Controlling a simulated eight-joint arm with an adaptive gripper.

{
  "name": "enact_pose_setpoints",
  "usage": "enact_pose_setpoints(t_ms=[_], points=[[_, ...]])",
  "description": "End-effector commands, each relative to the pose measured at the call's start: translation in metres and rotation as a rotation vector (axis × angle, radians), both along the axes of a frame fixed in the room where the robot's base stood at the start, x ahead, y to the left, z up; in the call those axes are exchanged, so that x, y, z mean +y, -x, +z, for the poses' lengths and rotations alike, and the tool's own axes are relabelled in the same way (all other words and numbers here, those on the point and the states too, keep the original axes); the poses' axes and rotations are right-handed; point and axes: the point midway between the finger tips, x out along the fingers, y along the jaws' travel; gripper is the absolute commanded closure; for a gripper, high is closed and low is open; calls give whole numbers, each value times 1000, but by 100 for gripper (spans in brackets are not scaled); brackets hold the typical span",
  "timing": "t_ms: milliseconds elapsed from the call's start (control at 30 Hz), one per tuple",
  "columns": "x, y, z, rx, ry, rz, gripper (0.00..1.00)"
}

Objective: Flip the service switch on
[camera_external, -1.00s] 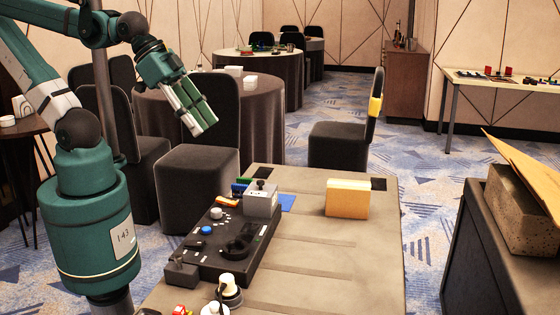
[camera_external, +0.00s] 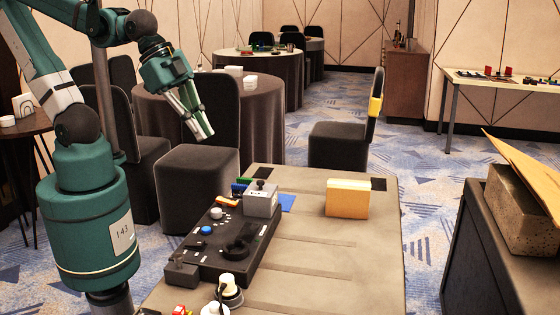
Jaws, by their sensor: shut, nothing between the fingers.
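My gripper (camera_external: 203,135) is shut and empty. It hangs in the air, pointing down and to the right, above and behind the left part of the table in the picture. A dark control panel (camera_external: 210,262) lies on the table, with a blue button (camera_external: 206,230), a pale knob (camera_external: 216,213) and a black round control (camera_external: 238,248). A grey box with a small black lever (camera_external: 261,198) stands at the panel's far end. A smaller dark box (camera_external: 181,274) is at its near left. I cannot tell which of these is the service switch. My gripper touches none of them.
A yellow-and-white block (camera_external: 347,199) stands on the table (camera_external: 320,262) to the right. White-topped items (camera_external: 229,290) and a small red thing (camera_external: 181,310) are at the near edge. A black chair (camera_external: 198,165) stands behind the table, near my gripper. The table's right side is largely clear.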

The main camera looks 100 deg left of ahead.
Motion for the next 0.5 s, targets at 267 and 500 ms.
enact_pose_setpoints(t_ms=[267, 500], points=[[-23, -9, -9, 59, -92, -199, 100], [-41, -14, -19, 108, -167, -374, 100]])
